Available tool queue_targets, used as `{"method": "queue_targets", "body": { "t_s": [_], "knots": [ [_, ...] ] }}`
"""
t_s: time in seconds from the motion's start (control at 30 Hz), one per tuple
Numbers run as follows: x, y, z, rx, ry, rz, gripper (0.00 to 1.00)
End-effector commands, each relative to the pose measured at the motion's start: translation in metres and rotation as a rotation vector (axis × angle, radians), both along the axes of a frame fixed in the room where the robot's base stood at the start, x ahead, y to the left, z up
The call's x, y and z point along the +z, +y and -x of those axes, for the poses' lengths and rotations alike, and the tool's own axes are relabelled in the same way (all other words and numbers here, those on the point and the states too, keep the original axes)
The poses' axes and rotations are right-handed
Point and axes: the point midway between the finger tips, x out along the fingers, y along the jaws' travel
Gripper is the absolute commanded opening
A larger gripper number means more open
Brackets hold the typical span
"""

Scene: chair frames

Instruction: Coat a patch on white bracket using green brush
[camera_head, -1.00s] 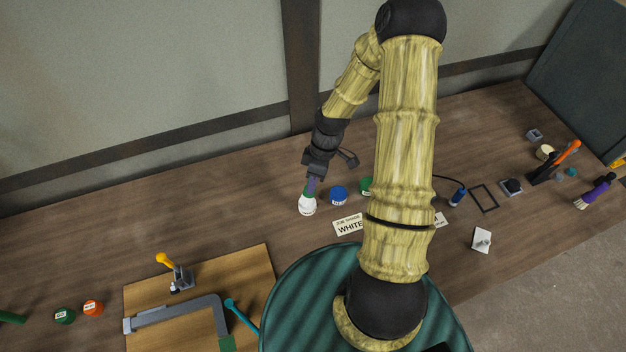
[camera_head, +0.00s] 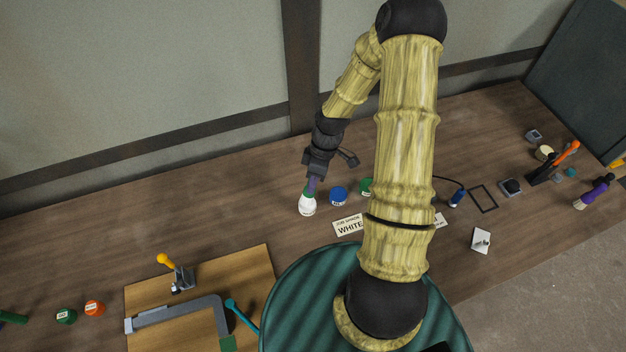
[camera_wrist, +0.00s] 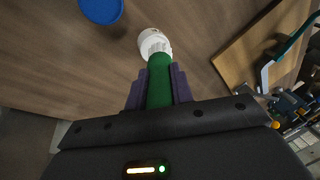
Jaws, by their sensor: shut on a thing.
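My gripper (camera_head: 312,180) is shut on the green brush (camera_wrist: 160,82), which points down from the jaws. The brush's lower end meets the white pot (camera_head: 307,206); in the wrist view the white pot (camera_wrist: 151,40) is just beyond the green handle. The bristles appear to be at or in the pot's mouth, but I cannot tell how deep. A small white piece with a raised part (camera_head: 481,240), which looks like the white bracket, lies on the table at the right, well apart from my gripper.
A blue pot (camera_head: 338,196) and a green pot (camera_head: 366,186) stand right of the white pot. A card reading WHITE (camera_head: 348,225) lies in front. A wooden board (camera_head: 140,300) with a grey clamp is at the front left. A purple brush (camera_head: 594,192) is at the far right.

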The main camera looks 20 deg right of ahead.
Motion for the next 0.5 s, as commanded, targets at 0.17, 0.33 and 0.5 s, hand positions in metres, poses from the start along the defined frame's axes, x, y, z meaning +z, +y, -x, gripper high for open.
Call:
{"method": "queue_targets", "body": {
  "t_s": [0.17, 0.33, 0.5],
  "knots": [
    [0.016, 0.0, 0.0, 0.0, -0.001, 0.0, 0.0],
    [0.027, 0.0, -0.001, 0.0, -0.002, 0.0, 0.0],
    [0.038, 0.0, -0.001, 0.0, -0.002, 0.0, 0.0]
  ]
}}
